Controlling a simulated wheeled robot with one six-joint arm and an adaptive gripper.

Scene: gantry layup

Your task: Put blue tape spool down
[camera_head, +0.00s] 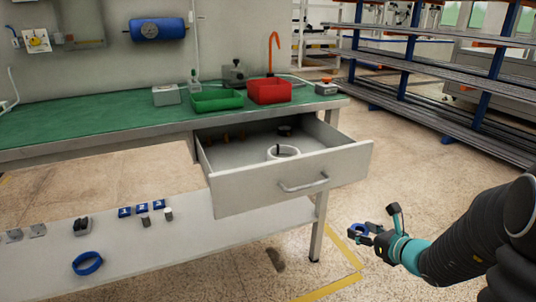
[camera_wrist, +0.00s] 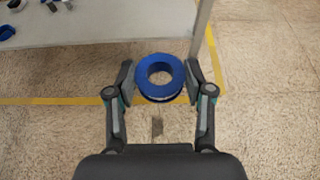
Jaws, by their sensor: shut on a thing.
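The blue tape spool (camera_wrist: 160,61) is a small ring with a blue top face and a paler side. My gripper (camera_wrist: 160,82) is shut on it, with one finger on each side, in the wrist view. In the head view my gripper (camera_head: 371,236) is at the lower right, and the spool (camera_head: 361,229) shows small and partly covered between the fingers. It is held in the air over the floor, to the right of the workbench leg and clear of the bench.
An open drawer (camera_head: 260,190) juts from the green-topped workbench (camera_head: 100,113) and holds a white ring (camera_head: 283,152). A lower shelf (camera_head: 140,245) carries a blue ring (camera_head: 87,263) and several small items. Green (camera_head: 215,101) and red (camera_head: 269,91) bins stand on top. A rack (camera_head: 440,80) stands behind.

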